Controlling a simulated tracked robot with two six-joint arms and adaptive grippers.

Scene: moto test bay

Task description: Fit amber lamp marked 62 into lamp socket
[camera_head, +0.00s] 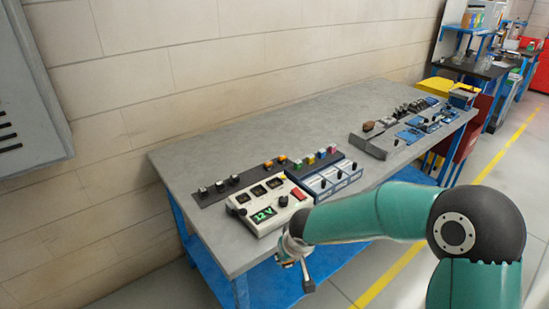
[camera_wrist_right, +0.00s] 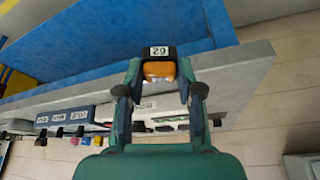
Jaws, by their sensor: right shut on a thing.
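The amber lamp (camera_wrist_right: 159,72) has a black cap with a white label reading 62. My right gripper (camera_wrist_right: 158,84) is shut on it, one finger on each side. In the head view my right gripper (camera_head: 297,266) hangs beside the bench's front edge, below the tester; the lamp cannot be made out clearly there. The cream tester (camera_head: 262,219) has a green 12 V display, a red switch and a round black part (camera_head: 283,201). I cannot tell whether that part is the lamp socket. My left gripper is not in view.
The grey bench (camera_head: 225,240) has a blue frame. Behind and right of the tester are a blue-grey module (camera_head: 330,179) and a dark strip (camera_head: 232,186) with small coloured parts. More parts lie on a tray (camera_head: 368,146) farther along. The bench middle is clear.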

